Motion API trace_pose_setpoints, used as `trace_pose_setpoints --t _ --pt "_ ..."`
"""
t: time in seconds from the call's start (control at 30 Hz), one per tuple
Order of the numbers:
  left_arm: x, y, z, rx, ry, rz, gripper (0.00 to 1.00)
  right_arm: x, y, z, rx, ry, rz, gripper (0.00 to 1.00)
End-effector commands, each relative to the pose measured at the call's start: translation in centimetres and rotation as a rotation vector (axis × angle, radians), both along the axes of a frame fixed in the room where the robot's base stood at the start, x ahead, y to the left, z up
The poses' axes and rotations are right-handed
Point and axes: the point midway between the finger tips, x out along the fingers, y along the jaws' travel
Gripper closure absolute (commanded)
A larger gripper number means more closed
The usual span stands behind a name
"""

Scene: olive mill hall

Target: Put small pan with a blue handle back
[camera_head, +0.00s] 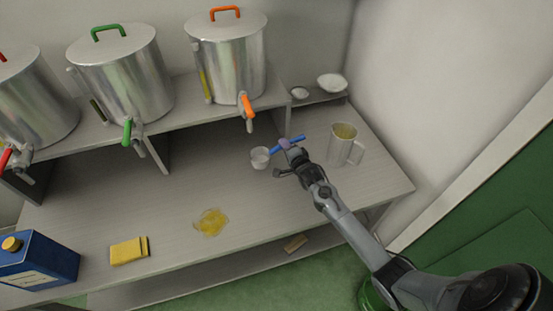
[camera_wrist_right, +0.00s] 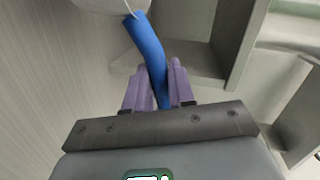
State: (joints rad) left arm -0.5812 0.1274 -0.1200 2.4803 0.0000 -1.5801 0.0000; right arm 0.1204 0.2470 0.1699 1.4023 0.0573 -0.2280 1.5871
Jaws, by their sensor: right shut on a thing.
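The small pan with a blue handle (camera_head: 260,159) is a small, light metal cup over the right part of the bench. Its blue handle (camera_head: 296,141) points right and slightly back. My right gripper (camera_head: 288,149) is shut on this handle. The right wrist view shows the two purple fingers (camera_wrist_right: 156,88) on either side of the blue handle (camera_wrist_right: 147,42), with the pan's rim at the top edge. I cannot tell whether the pan touches the bench or hangs just above it. My left gripper is not in view.
Steel tanks with green (camera_head: 122,75) and orange (camera_head: 228,55) handles stand on a raised shelf. White dishes (camera_head: 332,82) sit on a small shelf at the back right. A jug (camera_head: 345,145) stands right of my gripper. A yellow spill (camera_head: 211,222), sponge (camera_head: 129,250) and blue can (camera_head: 38,262) are in front.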

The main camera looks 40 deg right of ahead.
Motion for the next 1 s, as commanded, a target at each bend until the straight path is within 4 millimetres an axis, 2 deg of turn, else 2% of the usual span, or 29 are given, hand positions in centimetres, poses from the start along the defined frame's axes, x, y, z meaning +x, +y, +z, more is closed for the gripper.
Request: trace_pose_setpoints --t 0.1,0.3,0.47,0.7,1.0 --pt "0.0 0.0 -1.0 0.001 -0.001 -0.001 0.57 1.5 0.9 -1.2 0.0 -0.003 0.0 1.0" --pt "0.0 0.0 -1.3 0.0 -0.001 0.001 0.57 2.5 1.6 -1.7 0.0 -0.003 -0.001 1.0" --pt "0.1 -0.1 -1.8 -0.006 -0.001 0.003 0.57 2.6 1.6 -2.6 -0.001 -0.001 -0.001 1.0" --pt "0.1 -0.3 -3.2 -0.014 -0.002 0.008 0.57 2.5 1.6 -5.5 -0.001 -0.001 0.0 1.0" --pt "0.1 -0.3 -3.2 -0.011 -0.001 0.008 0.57 2.5 1.6 -5.7 -0.001 -0.003 0.0 1.0"
